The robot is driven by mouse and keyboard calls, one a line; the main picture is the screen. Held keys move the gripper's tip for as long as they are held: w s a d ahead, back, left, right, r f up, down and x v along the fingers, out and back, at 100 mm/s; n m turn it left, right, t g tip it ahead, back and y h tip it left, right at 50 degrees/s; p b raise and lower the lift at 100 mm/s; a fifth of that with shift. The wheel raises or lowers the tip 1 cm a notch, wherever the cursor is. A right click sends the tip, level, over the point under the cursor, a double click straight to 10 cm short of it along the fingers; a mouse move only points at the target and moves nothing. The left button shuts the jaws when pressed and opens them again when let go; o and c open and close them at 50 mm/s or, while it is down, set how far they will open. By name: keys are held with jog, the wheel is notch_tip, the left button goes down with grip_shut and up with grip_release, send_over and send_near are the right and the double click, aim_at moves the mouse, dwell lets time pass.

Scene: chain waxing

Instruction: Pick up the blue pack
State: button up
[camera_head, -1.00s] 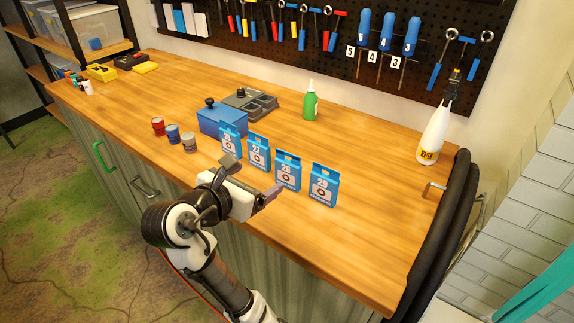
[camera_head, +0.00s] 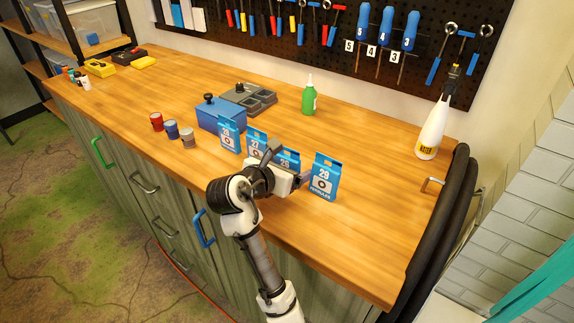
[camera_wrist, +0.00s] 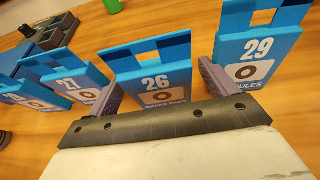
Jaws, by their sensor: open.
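Several upright blue packs with handle tops stand in a row on the wooden bench. The pack marked 26 (camera_wrist: 160,78) is third from the left in the head view (camera_head: 289,157), partly hidden by my gripper. The pack marked 29 (camera_head: 325,176) stands to its right, the pack marked 27 (camera_head: 256,140) to its left, and another blue pack (camera_head: 228,134) at the left end. My gripper (camera_head: 287,167) is open. In the wrist view its fingers (camera_wrist: 162,90) lie on either side of pack 26. I cannot tell whether they touch it.
A blue box (camera_head: 218,115) and a grey tray (camera_head: 250,98) stand behind the row. Small cans (camera_head: 172,130) are left of it. A green bottle (camera_head: 309,99) and a white spray bottle (camera_head: 433,130) stand behind and right.

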jog(key=shift+x, duration=0.9)
jog(key=shift+c, duration=0.3)
jog(key=c, duration=1)
jog(key=shift+r, duration=0.15)
